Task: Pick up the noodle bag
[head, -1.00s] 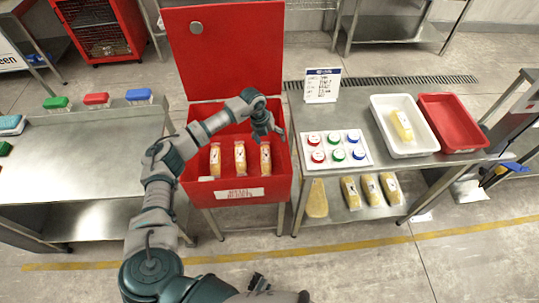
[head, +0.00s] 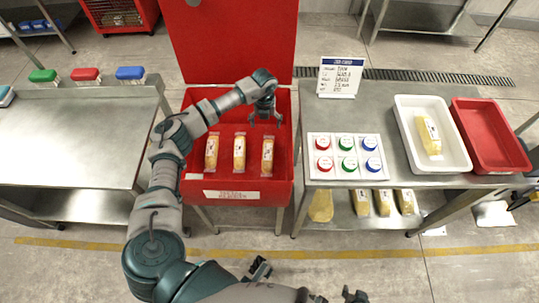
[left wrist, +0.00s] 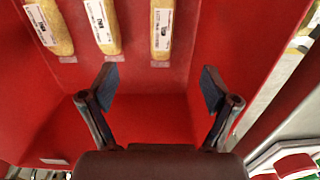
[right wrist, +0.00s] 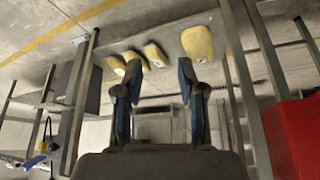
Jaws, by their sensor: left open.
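Three yellow noodle bags with white labels, left (head: 211,153), middle (head: 239,153) and right (head: 267,156), lie side by side in the open red bin (head: 238,187). In the left wrist view their ends show along the top, the right bag (left wrist: 161,28) nearest the space between the fingers. My left gripper (head: 265,118) is open and empty over the bin, beyond the right bag in the head view and apart from it. Its spread fingers (left wrist: 160,88) have only red bin between them. My right gripper (right wrist: 158,92) is open and empty; only its tips show at the head view's bottom edge.
A similar bag (head: 428,134) lies in a white tray (head: 458,150) beside an empty red tray (head: 490,135). Coloured-lid containers (head: 347,155) and a sign (head: 340,77) stand nearby. More bags (head: 383,201) lie on the lower shelf. The left table (head: 70,135) is mostly clear.

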